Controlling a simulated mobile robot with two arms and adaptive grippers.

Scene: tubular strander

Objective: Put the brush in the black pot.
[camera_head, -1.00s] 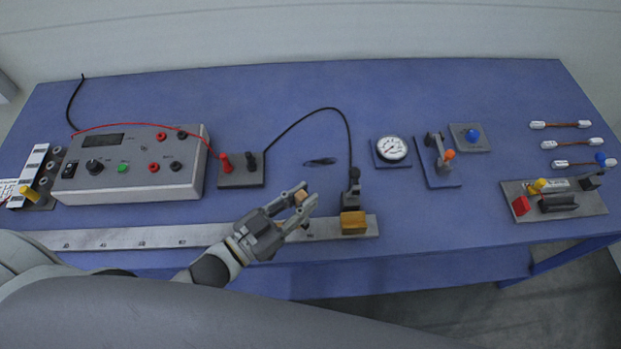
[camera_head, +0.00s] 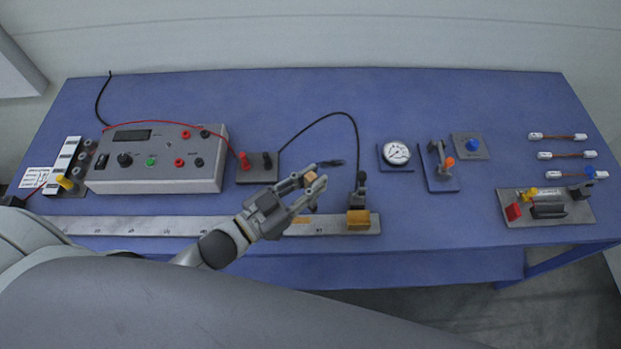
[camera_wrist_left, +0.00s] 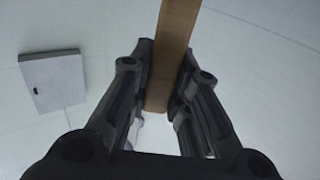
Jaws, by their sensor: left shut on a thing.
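My left gripper (camera_head: 314,181) is shut on a tan, wood-coloured piece (camera_head: 310,176), above the blue table near the metal strip. In the left wrist view this piece is a long, flat brown bar (camera_wrist_left: 173,55) between the two dark fingers (camera_wrist_left: 160,85). It may be the brush's handle; no bristles show. I see no pot that I can make out as black in either view. My right gripper is not in view.
The blue table (camera_head: 420,220) carries a grey power supply (camera_head: 160,172), a terminal block (camera_head: 257,168), a metal strip (camera_head: 150,225) with a yellow block (camera_head: 358,219), a gauge (camera_head: 396,153), a switch (camera_head: 440,165) and a component board (camera_head: 545,208). Bare tabletop lies behind them.

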